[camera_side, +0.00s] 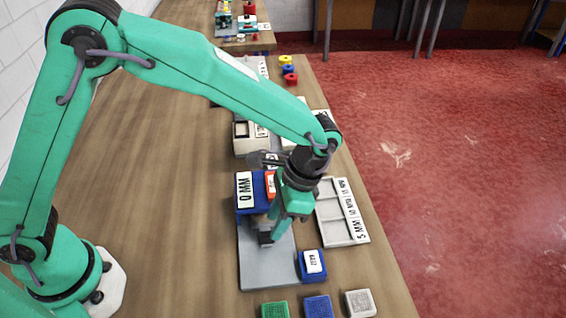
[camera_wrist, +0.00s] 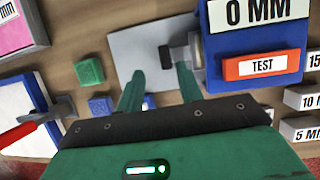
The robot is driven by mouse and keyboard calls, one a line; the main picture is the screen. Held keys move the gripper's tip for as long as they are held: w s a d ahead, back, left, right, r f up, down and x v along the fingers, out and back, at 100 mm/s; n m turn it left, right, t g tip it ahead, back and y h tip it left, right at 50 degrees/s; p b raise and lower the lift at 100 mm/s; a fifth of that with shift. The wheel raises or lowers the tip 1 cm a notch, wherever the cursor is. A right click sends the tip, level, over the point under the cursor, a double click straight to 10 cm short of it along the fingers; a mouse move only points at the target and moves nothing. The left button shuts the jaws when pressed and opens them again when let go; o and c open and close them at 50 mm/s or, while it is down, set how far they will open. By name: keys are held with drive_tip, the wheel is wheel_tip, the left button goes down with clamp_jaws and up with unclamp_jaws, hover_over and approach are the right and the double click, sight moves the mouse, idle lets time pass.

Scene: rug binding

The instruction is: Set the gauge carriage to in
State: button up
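A blue gauge box with a white "0 MM" plate (camera_wrist: 254,12) and an orange "TEST" button (camera_wrist: 262,65) stands at one end of a grey base plate (camera_side: 262,268). In the wrist view a dark block (camera_wrist: 174,55) on a light stem sits against the box's side, over the plate (camera_wrist: 132,45); it may be the carriage. My gripper (camera_wrist: 158,82) is open, its two green fingers apart with nothing seen held. The dark block is just beyond the right fingertip; contact cannot be told. In the side view my gripper (camera_side: 276,230) hangs over the plate and partly hides the box.
A labelled blue block (camera_side: 313,265) stands at the plate's near right corner. A pale tray (camera_side: 342,212) with "5 MM", "10 MM" and "15 MM" labels lies right of the plate. Green (camera_side: 275,310), blue (camera_side: 318,307) and grey (camera_side: 360,303) blocks line the near side. Bare table (camera_side: 165,170) lies left.

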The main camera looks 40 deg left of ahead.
drive_tip(key=x, duration=0.5)
drive_tip(key=s+d, duration=0.2)
drive_tip(key=shift+s+d, duration=0.25)
drive_tip(key=v, duration=0.8)
drive_tip(key=a+r+n+t+h, duration=0.3)
drive_tip(key=a+r+n+t, duration=0.1)
drive_tip(key=a+r, duration=0.85)
drive_tip(key=s+a+r+n+t, duration=0.2)
drive_tip(key=s+a, duration=0.5)
drive_tip(key=a, duration=0.5)
drive_tip(key=shift+s+a+r+n+t, duration=0.25)
drive_tip(key=shift+s+r+n+t, duration=0.1)
drive_tip(key=shift+n+t, duration=0.65)
